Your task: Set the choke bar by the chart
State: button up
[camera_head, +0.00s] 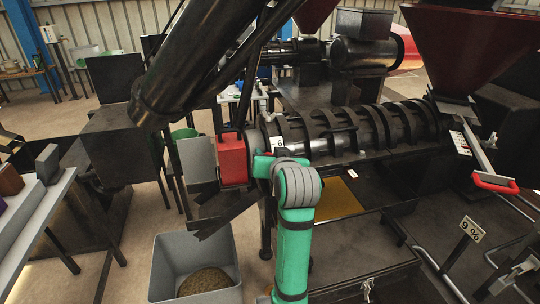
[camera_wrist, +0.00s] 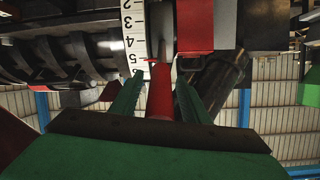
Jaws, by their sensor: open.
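In the wrist view, a red bar end (camera_wrist: 160,95) lies between the two green fingers of my gripper (camera_wrist: 157,88). The fingers are open, one on each side of it; I cannot tell whether they touch it. A sign reading "9 %" (camera_head: 470,228) stands at the right. The chart cannot be identified for certain.
A grey bin (camera_head: 165,270) with brown material stands below left of my arm. A table (camera_head: 35,215) is at the left edge. A red-handled lever (camera_head: 495,183) hangs below the dark red hopper (camera_head: 465,45). A large dark cylinder (camera_head: 200,60) crosses the upper left.

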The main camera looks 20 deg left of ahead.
jog(key=v, duration=1)
jog(key=shift+s+d, duration=0.15)
jog(key=shift+s, duration=0.15)
jog(key=shift+w, duration=0.15)
